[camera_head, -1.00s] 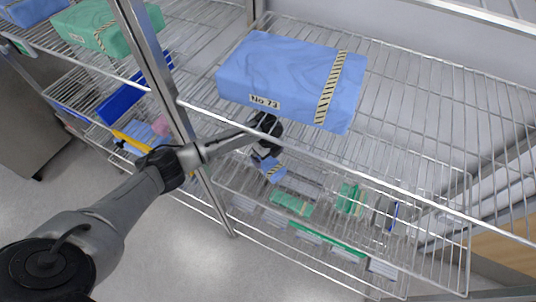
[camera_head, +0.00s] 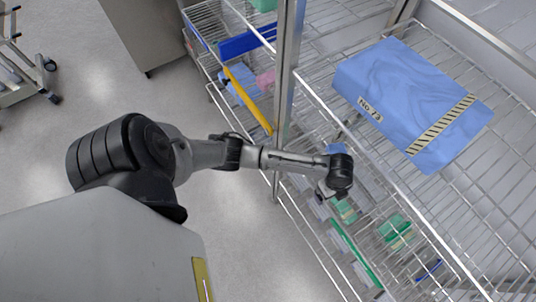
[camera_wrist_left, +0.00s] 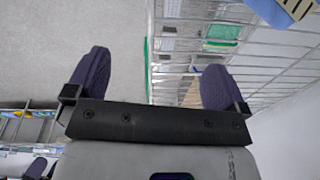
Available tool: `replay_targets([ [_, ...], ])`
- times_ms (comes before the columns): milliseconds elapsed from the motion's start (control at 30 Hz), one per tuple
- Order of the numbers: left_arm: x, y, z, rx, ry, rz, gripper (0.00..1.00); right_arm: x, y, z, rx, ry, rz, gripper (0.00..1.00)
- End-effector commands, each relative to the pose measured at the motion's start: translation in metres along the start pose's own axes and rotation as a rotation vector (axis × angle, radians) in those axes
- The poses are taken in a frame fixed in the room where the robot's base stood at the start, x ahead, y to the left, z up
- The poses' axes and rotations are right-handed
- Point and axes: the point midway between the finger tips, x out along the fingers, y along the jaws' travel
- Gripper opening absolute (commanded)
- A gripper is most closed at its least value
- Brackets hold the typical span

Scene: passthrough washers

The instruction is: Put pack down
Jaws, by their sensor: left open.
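My left gripper (camera_wrist_left: 157,80) is open, with nothing between its two dark fingers in the left wrist view. In the head view the end of my left arm is over the lower wire shelves, and its fingers are largely hidden. A large blue wrapped pack (camera_head: 405,95), labelled No 73 with a striped tape band, lies flat on the upper wire shelf, right of the gripper and apart from it. A blue item (camera_wrist_left: 272,10) with striped tape shows at the top right of the left wrist view; I cannot tell which pack it is.
A metal post (camera_head: 288,65) stands beside the shelves. Green packs (camera_head: 396,232) sit on lower shelves near the arm. A blue bin (camera_head: 247,41) and a yellow strip (camera_head: 248,99) are left of the post. A cart (camera_head: 22,75) stands far left. Open floor (camera_head: 110,80) lies between.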

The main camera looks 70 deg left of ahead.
Motion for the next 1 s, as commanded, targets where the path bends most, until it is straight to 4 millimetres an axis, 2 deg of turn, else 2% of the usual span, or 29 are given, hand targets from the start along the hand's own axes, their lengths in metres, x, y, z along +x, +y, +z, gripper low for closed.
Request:
replay_targets([
  [33, 0.003, 0.030, -0.015, -0.076, 0.032, -0.010, 1.00, 0.000, 0.001, 0.000, -0.002, -0.001, 0.002, 1.00],
  [100, -0.001, 0.061, -0.028, -0.205, 0.065, -0.036, 1.00, 0.000, 0.001, 0.001, -0.004, -0.002, 0.003, 1.00],
  [200, -0.012, 0.103, -0.035, -0.414, 0.103, -0.073, 1.00, 0.000, 0.001, 0.001, -0.005, -0.002, 0.004, 1.00],
  [400, -0.047, 0.168, -0.020, -0.830, 0.134, -0.147, 1.00, 0.000, 0.001, 0.001, -0.004, -0.002, 0.003, 1.00],
  [500, -0.064, 0.191, -0.008, -0.999, 0.132, -0.182, 1.00, 0.000, 0.001, 0.001, -0.003, -0.002, 0.002, 1.00],
  [700, -0.087, 0.217, 0.011, -1.204, 0.120, -0.234, 1.00, 0.000, 0.000, 0.001, 0.001, -0.002, -0.001, 1.00],
  [1000, -0.093, 0.223, 0.017, -1.258, 0.116, -0.251, 1.00, 0.000, -0.002, 0.000, 0.006, -0.001, -0.004, 1.00],
])
